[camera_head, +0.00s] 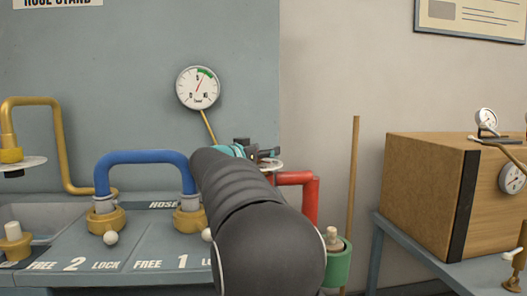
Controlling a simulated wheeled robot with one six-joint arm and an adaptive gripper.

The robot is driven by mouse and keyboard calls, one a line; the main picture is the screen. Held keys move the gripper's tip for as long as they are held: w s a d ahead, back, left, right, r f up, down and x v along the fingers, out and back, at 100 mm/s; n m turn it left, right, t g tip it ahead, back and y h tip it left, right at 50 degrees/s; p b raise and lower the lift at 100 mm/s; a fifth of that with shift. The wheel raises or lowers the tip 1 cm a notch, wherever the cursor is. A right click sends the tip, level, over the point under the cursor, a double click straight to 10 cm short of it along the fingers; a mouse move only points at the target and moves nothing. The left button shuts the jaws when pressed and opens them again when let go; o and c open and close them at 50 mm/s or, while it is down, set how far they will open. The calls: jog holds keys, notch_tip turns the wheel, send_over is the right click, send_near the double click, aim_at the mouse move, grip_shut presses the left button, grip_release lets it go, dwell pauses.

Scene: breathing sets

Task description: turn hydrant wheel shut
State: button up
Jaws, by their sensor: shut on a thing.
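My gripper (266,155) is at the middle of the view, at the far end of my dark arm, seen from behind. It is shut on the edge of a small pale, reddish-rimmed disc (272,166), which looks like the hydrant wheel. Most of the wheel is hidden behind my gripper and arm, so its turn angle cannot be told. A red pipe (311,195) comes out beside it to the right and bends down towards a green fitting (339,265).
A round gauge (198,88) is on the grey panel above left. A blue hose (143,157) arches between brass sockets at left, by a yellow pipe (59,145). A wooden pole (352,190) stands close right of the red pipe. A wooden box (425,190) sits on a table at right.

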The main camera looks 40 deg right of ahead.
jog(key=o, duration=1)
jog(key=v, duration=1.2)
